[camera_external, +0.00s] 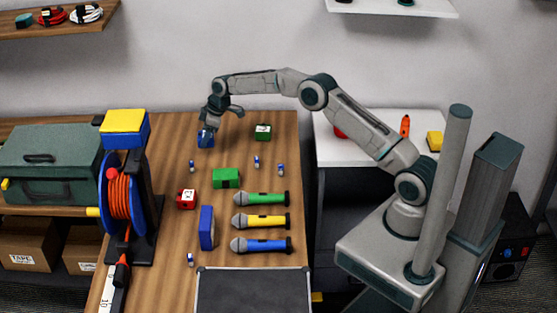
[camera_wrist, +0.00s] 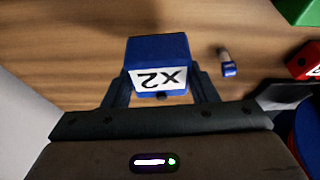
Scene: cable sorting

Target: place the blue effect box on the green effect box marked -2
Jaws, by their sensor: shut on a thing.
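In the wrist view the blue box (camera_wrist: 158,50) sits between my fingers, with a white label reading X2 upside down. My gripper (camera_external: 208,128) is shut on it from above; I cannot tell whether the box is clear of the table. A small green box (camera_external: 263,132) with a white label stands to its right near the table's back edge. Its marking is too small to read. A larger green box (camera_external: 226,178) with no legible label lies nearer the middle.
A red box (camera_external: 186,199) with a white label, a tall blue block (camera_external: 207,228) and several small blue-and-white pieces are scattered on the table. Green, yellow and blue microphones (camera_external: 262,245) lie at the right. An orange cable reel (camera_external: 121,195) stands at the left edge.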

